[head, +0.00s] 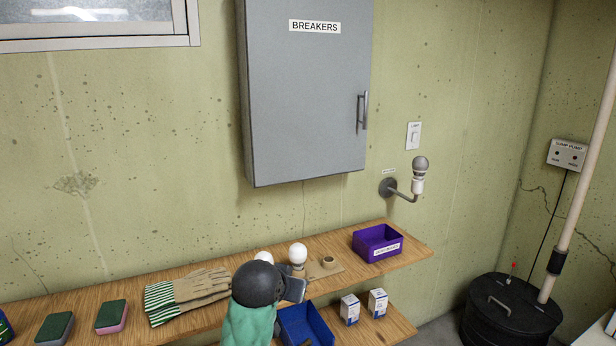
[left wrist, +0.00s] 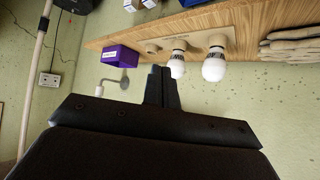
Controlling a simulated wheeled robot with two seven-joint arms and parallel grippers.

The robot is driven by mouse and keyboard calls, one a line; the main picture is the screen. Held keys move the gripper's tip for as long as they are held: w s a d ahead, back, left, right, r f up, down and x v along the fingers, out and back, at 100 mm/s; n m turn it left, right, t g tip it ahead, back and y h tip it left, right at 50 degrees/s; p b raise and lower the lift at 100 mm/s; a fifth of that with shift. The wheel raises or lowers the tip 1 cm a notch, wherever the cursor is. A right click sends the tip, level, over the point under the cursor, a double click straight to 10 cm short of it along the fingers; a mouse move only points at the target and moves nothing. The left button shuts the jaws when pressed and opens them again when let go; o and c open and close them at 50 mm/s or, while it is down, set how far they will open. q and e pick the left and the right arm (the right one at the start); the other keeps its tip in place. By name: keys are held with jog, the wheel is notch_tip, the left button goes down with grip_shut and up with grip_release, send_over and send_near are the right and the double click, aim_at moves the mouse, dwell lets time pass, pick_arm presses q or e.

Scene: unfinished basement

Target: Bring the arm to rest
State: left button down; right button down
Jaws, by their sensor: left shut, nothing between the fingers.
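My left arm rises from the bottom of the head view, and its gripper (head: 294,288) is in front of the wooden shelf's edge. In the left wrist view the two black fingers (left wrist: 161,86) are together with nothing between them. That view is turned over, with the shelf at the top. Two white bulbs (head: 298,251) stand on a wooden holder on the shelf; one (head: 264,257) is partly hidden behind my wrist. They also show in the left wrist view (left wrist: 214,68), apart from the fingers. My right gripper is not in view.
The shelf (head: 345,252) also bears a purple bin (head: 366,250), gloves (head: 190,291) and sponges (head: 111,316). A blue bin (head: 308,328) and two small boxes (head: 350,310) stand below. A wall lamp with a grey bulb (head: 420,164) projects beside the breaker cabinet (head: 305,100).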

pick_arm(q)
jog(key=s+a+f+g, duration=0.2)
jog(key=s+a+f, duration=0.2)
jog(key=s+f, duration=0.6)
jog(key=s+a+f+n+g+y, duration=0.1)
jog(key=s+a+f+g, duration=0.2)
jog(key=s+f, duration=0.8)
jog(key=s+a+f+n+g+y, duration=0.1)
jog(key=s+a+f+g, duration=0.2)
jog(key=s+f, duration=0.8)
jog(key=s+a, duration=0.1)
jog(key=s, duration=0.7)
jog(key=shift+a, duration=0.4)
